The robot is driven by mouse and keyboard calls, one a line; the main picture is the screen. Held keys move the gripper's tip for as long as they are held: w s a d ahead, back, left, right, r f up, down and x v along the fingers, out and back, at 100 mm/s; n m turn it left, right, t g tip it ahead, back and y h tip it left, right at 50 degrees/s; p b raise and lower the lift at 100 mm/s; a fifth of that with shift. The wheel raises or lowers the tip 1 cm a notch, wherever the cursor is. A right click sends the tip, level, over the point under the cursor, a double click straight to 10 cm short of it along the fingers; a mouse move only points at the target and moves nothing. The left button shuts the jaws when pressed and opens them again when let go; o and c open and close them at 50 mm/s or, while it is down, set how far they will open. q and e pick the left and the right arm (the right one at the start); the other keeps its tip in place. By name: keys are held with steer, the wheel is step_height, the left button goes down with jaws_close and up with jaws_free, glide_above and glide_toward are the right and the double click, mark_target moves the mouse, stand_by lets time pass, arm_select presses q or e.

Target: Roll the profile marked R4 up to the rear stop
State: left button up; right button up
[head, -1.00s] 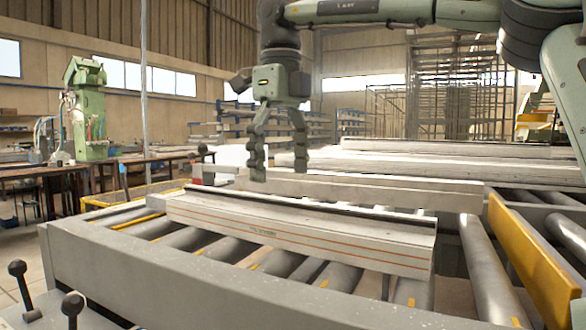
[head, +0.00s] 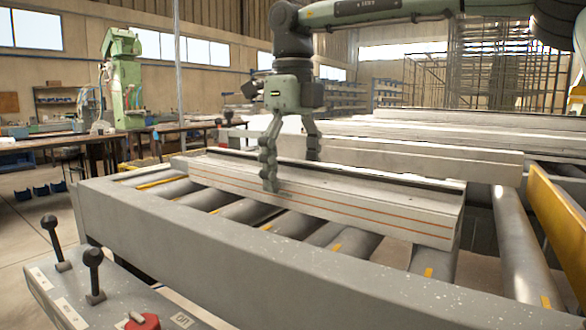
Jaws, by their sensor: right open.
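A long pale grey profile (head: 372,208) with orange lines along its near face lies across the rollers (head: 250,212). I cannot read a mark R4 on it; a finger covers part of its near face. My right gripper (head: 292,172) is open over the profile's left-middle part. One finger hangs in front of the near face, the other toward its far side; contact is unclear. A long grey beam (head: 440,163) runs behind the profile, perhaps the rear stop, with a narrow gap at the right end. My left gripper is out of view.
A grey frame rail (head: 225,245) borders the rollers in front. A panel with black levers (head: 93,270) and a red knob (head: 142,321) stands at lower left. A yellow-orange guard (head: 556,215) is at right. More long profiles (head: 450,130) lie behind.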

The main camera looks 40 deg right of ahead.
mark_target(364, 190)
steer(key=c, duration=1.8)
steer(key=shift+n+p, duration=0.5)
steer(key=shift+s, duration=0.15)
steer(key=shift+s+d+b, duration=0.35)
steer(key=shift+s+d, duration=0.15)
steer(key=shift+s, duration=0.65)
steer(key=shift+s+d+b, duration=0.35)
steer(key=shift+s+d, duration=0.15)
steer(key=shift+s, duration=0.7)
steer(key=shift+s+d+b, duration=0.35)
steer(key=shift+s+d, duration=0.15)
steer(key=shift+s, duration=0.65)
steer(key=shift+s+d+r+b, duration=0.1)
steer(key=shift+s+d+b, duration=0.1)
steer(key=shift+s, duration=0.5)
steer(key=shift+s+d+b, duration=0.1)
steer(key=shift+s+b, duration=0.05)
steer(key=shift+s, duration=0.6)
steer(key=shift+s+d+r+b, duration=0.1)
steer(key=shift+s+d+b, duration=0.1)
steer(key=shift+s, duration=0.5)
steer(key=o, duration=1.8)
steer(key=shift+f, duration=0.15)
